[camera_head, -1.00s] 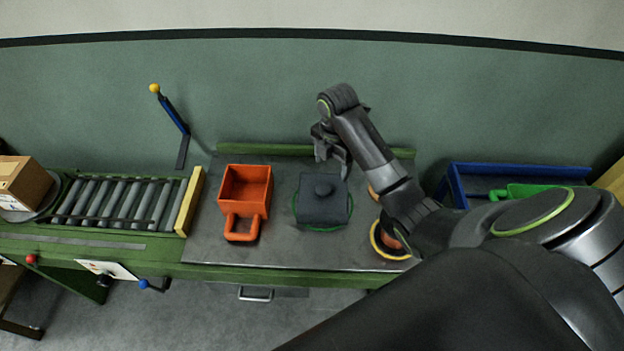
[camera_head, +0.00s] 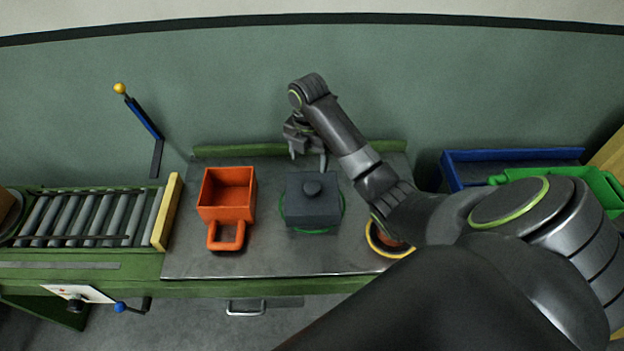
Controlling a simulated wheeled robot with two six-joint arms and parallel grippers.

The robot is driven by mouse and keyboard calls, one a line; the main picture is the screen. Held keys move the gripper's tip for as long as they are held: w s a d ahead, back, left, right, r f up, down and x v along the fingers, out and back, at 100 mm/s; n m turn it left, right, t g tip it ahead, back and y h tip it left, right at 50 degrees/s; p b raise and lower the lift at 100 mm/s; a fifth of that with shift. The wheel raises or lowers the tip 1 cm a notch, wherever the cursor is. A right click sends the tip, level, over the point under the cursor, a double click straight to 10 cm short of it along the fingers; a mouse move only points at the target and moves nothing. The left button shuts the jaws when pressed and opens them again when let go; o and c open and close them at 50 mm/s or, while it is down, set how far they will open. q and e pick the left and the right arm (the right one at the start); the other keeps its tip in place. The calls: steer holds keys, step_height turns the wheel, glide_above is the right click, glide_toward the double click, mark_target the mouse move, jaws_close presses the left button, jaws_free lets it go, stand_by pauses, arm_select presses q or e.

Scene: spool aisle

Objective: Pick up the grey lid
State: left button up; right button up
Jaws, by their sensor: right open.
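My right gripper (camera_head: 307,158) is open and empty, fingers pointing down, behind and above the lid in the picture. It looks apart from the knob. My left gripper is not in view.
An orange square container (camera_head: 229,190) with a handle stands left of the lid. An orange thing in a yellow ring (camera_head: 378,243) is partly hidden by my right arm. A roller conveyor (camera_head: 85,216) lies left; blue (camera_head: 452,172) and green (camera_head: 598,182) bins are right.

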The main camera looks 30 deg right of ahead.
steer(key=b, duration=0.4)
glide_above(311, 188)
steer(key=f, duration=0.5)
steer(key=shift+w+f, duration=0.1)
steer(key=shift+w, duration=0.2)
steer(key=f, duration=0.1)
steer(key=f+p, duration=0.1)
steer(key=f, duration=0.2)
steer(key=shift+s+f, duration=0.3)
steer(key=shift+s, duration=0.05)
steer(key=shift+f, duration=0.25)
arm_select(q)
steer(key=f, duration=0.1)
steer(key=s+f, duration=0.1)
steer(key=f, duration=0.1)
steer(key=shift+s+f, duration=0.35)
arm_select(e)
steer(key=c, duration=1.3)
